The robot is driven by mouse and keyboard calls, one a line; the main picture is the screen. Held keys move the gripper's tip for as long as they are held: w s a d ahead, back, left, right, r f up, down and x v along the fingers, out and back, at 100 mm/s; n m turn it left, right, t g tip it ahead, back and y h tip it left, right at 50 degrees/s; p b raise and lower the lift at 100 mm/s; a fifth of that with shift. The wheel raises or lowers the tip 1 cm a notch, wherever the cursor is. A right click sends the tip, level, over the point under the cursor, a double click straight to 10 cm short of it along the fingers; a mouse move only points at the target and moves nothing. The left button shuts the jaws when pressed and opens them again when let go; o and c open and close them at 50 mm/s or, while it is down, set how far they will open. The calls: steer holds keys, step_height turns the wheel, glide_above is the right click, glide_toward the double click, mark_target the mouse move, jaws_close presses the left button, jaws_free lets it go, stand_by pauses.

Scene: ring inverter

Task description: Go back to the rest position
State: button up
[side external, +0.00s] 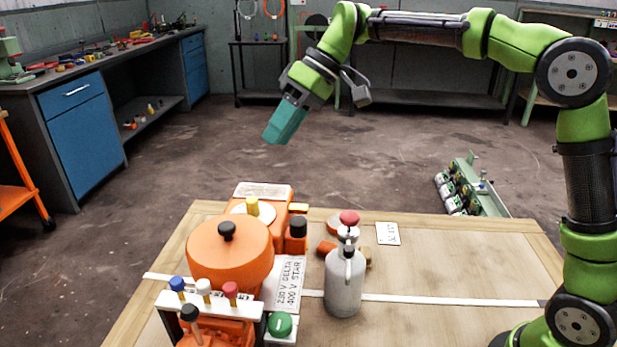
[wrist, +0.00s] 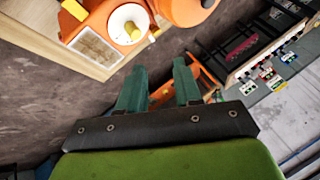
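My gripper (side external: 278,132) hangs in the air above and behind the far edge of the wooden table (side external: 465,265) in the side view. Its teal fingers point down and left, clear of everything on the table. In the wrist view my gripper (wrist: 159,66) has its two fingers apart, with nothing between them. The orange machine (side external: 228,255) stands at the table's left, with a black knob on its round top. Part of the orange machine (wrist: 95,25) shows at the top of the wrist view, beyond the fingers.
A grey bottle (side external: 344,285) with a red top stands right of the machine. Coloured knobs (side external: 204,290) line a white rack at the front left. A white card (side external: 387,233) lies on the table. A blue-drawered workbench (side external: 80,125) stands at the left. Air around my gripper is clear.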

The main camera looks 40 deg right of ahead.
steer(key=s+d+f+m+t+h, duration=0.1)
steer(key=s+d+f+m, duration=0.1)
steer(key=s, duration=0.5)
steer(key=s+d+f+m+t+h, duration=0.2)
steer(key=s+d+f+m, duration=0.1)
steer(key=s+d, duration=0.3)
steer(key=s+d+f+m+t+h, duration=0.1)
steer(key=s+d+f+m+t, duration=0.1)
steer(key=s, duration=0.8)
steer(key=d+f+m, duration=0.1)
steer(key=d+m, duration=0.1)
steer(key=shift+s+d+h, duration=0.25)
steer(key=shift+d+h, duration=0.05)
steer(key=shift+h, duration=0.1)
steer(key=shift+f, duration=0.1)
